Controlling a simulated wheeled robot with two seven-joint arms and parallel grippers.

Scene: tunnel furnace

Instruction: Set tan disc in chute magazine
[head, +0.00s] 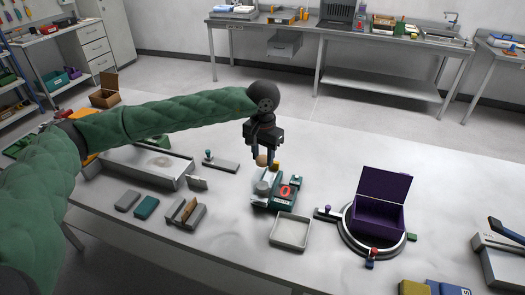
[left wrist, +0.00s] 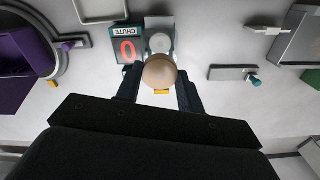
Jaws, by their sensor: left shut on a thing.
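My left gripper (head: 263,157) comes down over the back end of the chute unit and is shut on the tan disc (head: 262,160). In the left wrist view the tan disc (left wrist: 160,72) sits between the two dark fingers (left wrist: 158,88). The chute unit (head: 270,202) is grey and teal, with a red 0 on its sign (head: 285,191). In the left wrist view the CHUTE sign (left wrist: 127,46) stands beside a pale round part (left wrist: 160,43), which lies just beyond the disc. The disc hides what is directly beneath it. My right gripper is in neither view.
A shallow grey tray (head: 290,231) lies in front of the chute. An open purple box (head: 379,205) stands on a round base to the right. A small grey plate with a teal knob (head: 219,162) and a long metal trough (head: 145,163) are to the left.

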